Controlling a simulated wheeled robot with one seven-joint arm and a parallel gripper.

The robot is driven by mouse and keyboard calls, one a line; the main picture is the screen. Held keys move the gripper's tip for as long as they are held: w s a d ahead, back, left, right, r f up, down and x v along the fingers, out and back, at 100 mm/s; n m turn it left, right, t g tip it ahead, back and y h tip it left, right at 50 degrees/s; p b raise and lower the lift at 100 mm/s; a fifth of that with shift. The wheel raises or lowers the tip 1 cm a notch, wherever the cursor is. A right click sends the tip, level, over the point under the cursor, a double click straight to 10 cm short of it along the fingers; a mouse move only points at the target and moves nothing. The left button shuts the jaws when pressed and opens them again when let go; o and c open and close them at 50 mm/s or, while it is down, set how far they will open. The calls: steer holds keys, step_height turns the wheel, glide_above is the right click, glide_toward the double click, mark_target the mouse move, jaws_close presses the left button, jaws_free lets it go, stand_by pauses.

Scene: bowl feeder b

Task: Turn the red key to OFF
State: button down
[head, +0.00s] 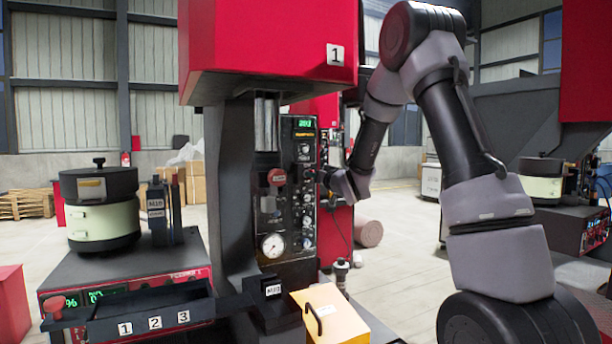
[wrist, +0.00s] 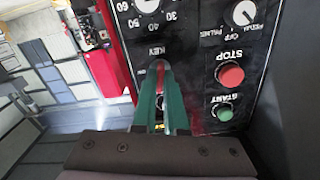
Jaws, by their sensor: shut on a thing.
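The control panel (wrist: 200,45) fills the upper right of the wrist view. The red key (wrist: 160,66) sits under a KEY label, and only a small red part shows between the green fingers. My gripper (wrist: 161,78) is shut on it. The fingers hide most of the key and its position marks, so I cannot tell which way it points. In the head view my gripper (head: 325,180) reaches the right side of the panel (head: 300,140) on machine 1, and the key is hidden there.
A red STOP button (wrist: 230,75), a green START button (wrist: 225,114) and a selector knob (wrist: 243,13) lie right of my fingers. A dial is just above the key. In the head view a yellow box (head: 335,318) stands below, and a feeder bowl (head: 100,215) is at left.

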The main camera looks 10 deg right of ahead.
steer(key=n, duration=0.3)
steer(key=shift+n, duration=0.4)
steer(key=c, duration=0.9)
jaws_free()
steer(key=shift+v, duration=3.5)
